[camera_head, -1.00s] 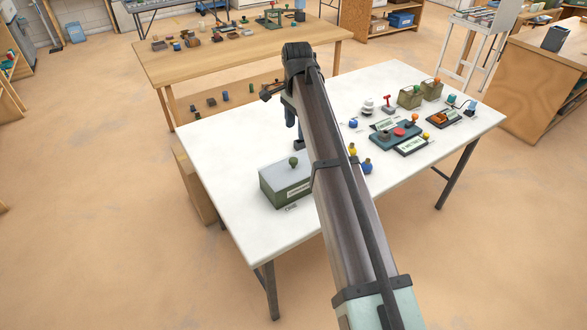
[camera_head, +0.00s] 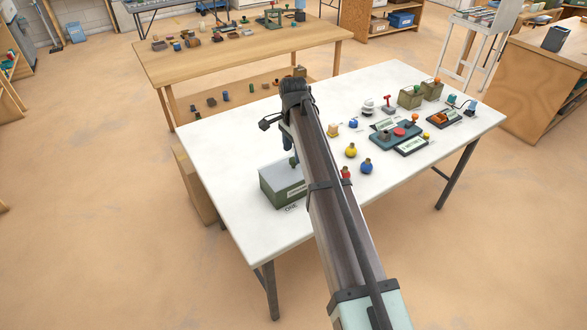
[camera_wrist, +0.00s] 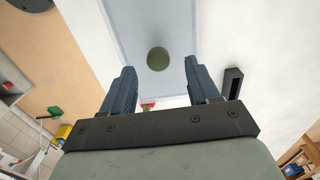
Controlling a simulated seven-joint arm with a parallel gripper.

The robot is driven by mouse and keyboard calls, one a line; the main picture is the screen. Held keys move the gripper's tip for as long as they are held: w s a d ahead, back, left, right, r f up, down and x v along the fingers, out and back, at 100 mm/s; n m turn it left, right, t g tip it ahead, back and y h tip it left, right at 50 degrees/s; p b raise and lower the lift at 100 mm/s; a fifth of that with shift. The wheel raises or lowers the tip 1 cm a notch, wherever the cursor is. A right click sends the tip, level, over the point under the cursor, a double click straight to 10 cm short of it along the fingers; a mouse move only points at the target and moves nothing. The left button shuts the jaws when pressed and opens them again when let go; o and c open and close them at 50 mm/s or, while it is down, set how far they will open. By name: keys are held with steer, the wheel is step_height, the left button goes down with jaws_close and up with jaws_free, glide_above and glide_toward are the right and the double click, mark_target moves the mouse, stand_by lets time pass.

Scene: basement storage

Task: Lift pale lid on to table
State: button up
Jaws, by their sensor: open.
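The pale lid (camera_head: 272,175) lies on top of a green box (camera_head: 282,195) on the white table. Its green knob (camera_head: 293,162) shows just below my gripper (camera_head: 290,151), and my arm hides the right part of the lid. In the wrist view the pale blue-grey lid (camera_wrist: 178,30) lies ahead with the round green knob (camera_wrist: 158,59). My gripper (camera_wrist: 161,80) is open there, its two blue fingers apart on either side of the knob's line. Nothing is held. I cannot tell the exact height gap to the knob.
The white table (camera_head: 235,148) is bare left of the box and at its front. Small knobbed items, including a yellow one (camera_head: 351,151) and a blue one (camera_head: 366,166), stand right of my arm. Devices and green boxes (camera_head: 410,97) stand farther right.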

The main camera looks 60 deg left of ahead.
mark_target(293, 159)
step_height(293, 159, down, 4)
steer(key=shift+d+f, duration=0.1)
steer(key=shift+f, duration=0.05)
jaws_close()
stand_by(0.6)
